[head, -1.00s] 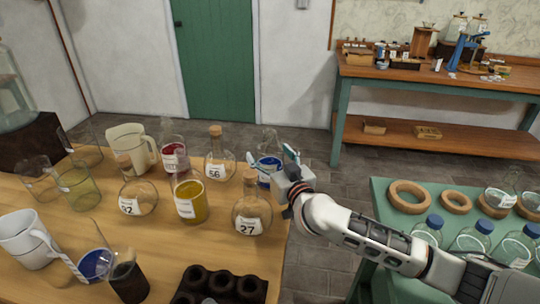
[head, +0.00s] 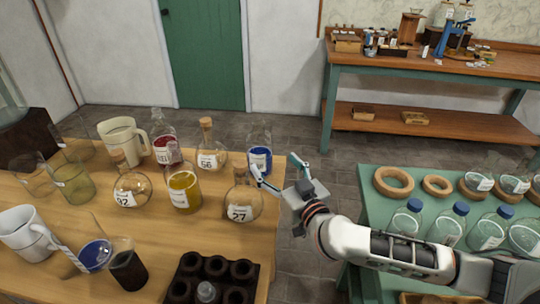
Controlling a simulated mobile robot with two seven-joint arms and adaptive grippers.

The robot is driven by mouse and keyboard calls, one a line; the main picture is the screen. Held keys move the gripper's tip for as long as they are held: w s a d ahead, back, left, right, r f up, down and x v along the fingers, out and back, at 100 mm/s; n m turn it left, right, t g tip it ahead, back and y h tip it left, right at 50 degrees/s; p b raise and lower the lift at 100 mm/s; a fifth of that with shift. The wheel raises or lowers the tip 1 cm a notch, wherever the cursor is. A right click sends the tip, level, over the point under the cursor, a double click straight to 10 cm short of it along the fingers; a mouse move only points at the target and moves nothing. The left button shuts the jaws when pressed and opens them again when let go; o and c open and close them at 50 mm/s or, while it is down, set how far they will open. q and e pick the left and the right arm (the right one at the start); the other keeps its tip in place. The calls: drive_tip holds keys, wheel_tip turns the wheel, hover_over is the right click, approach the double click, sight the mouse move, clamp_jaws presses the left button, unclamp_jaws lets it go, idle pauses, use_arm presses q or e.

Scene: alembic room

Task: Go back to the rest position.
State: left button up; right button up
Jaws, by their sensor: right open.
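My right gripper (head: 275,172) is open and empty. It hangs over the gap at the right edge of the wooden table (head: 150,275), its fingers pointing toward the flask labelled 27 (head: 243,203) and the flask with blue contents (head: 259,155). Whether a finger touches either flask I cannot tell. My right arm reaches in from the lower right, over the green table (head: 370,215). My left gripper is not in view.
The wooden table holds flask 56 (head: 208,155), flask 42 (head: 130,187), a yellow-filled jar (head: 184,193), a cream jug (head: 118,135) and a dark rack (head: 190,272). Cork rings (head: 393,182) and blue-capped bottles (head: 405,218) stand on the green table. Stone floor (head: 310,255) shows between the tables.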

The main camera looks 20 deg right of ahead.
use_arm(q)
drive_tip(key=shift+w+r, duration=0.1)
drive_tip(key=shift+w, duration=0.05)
use_arm(e)
drive_tip(key=shift+s+d, duration=0.1)
drive_tip(key=shift+s, duration=0.35)
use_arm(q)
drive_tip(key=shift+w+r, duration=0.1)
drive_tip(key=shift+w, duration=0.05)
